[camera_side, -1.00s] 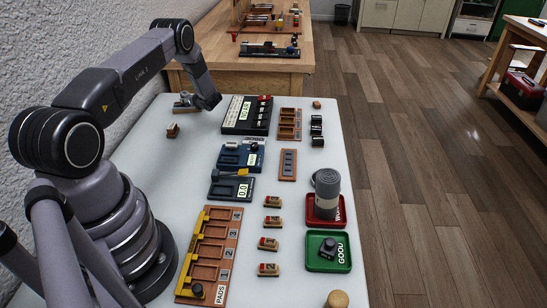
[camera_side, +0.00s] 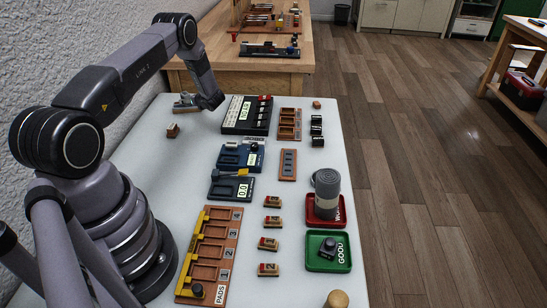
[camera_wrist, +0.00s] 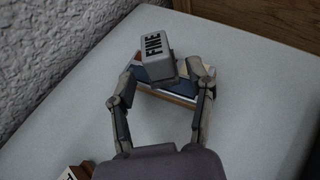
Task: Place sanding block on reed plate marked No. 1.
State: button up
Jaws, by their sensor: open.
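A grey block marked FINE (camera_wrist: 156,50), which I take as the sanding block, shows in the wrist view. It sits over a low wood-edged piece with a dark blue top (camera_wrist: 150,70). My gripper (camera_wrist: 167,78) is open, with one finger on each side of the block; I cannot tell whether they touch it. In the side view my gripper (camera_side: 212,100) is low at the far left of the table, beside this group (camera_side: 186,101). No plate can be surely read as the reed plate marked No. 1.
A small brown block (camera_side: 172,131) stands nearby, left of my gripper. Blue devices (camera_side: 240,158), a numbered PADS tray (camera_side: 209,250), a red tray (camera_side: 326,222) and a green tray (camera_side: 313,262) are nearer the camera.

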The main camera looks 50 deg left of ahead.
jog(key=v, duration=0.9)
jog(key=shift+d+r, duration=0.15)
jog(key=shift+d, duration=0.1)
jog(key=s+d+r+n+h, duration=0.15)
jog(key=d+r+n, duration=0.3)
jog(key=r, duration=0.45)
jog(key=s+d+r+n+g+h, duration=0.1)
jog(key=s+d+r+n, duration=0.2)
jog(key=d+r, duration=0.35)
jog(key=s+d+r+n+h, duration=0.1)
jog(key=s+d+r+n, duration=0.15)
jog(key=r, duration=0.75)
jog(key=s+d+r+n+t+h, duration=0.2)
jog(key=s+d+h, duration=0.1)
jog(key=s+d, duration=0.3)
jog(key=s+d+r+n+t+h, duration=0.2)
jog(key=s+d, duration=0.4)
jog(key=d, duration=0.4)
jog(key=s+d+r+n+t+h, duration=0.2)
jog(key=s+d+r+n+h, duration=0.1)
jog(key=d, duration=0.5)
jog(key=s+n+h, duration=0.1)
jog(key=s+h, duration=0.1)
jog(key=s, duration=0.1)
jog(key=shift+r+t, duration=0.3)
jog(key=shift+r, duration=0.1)
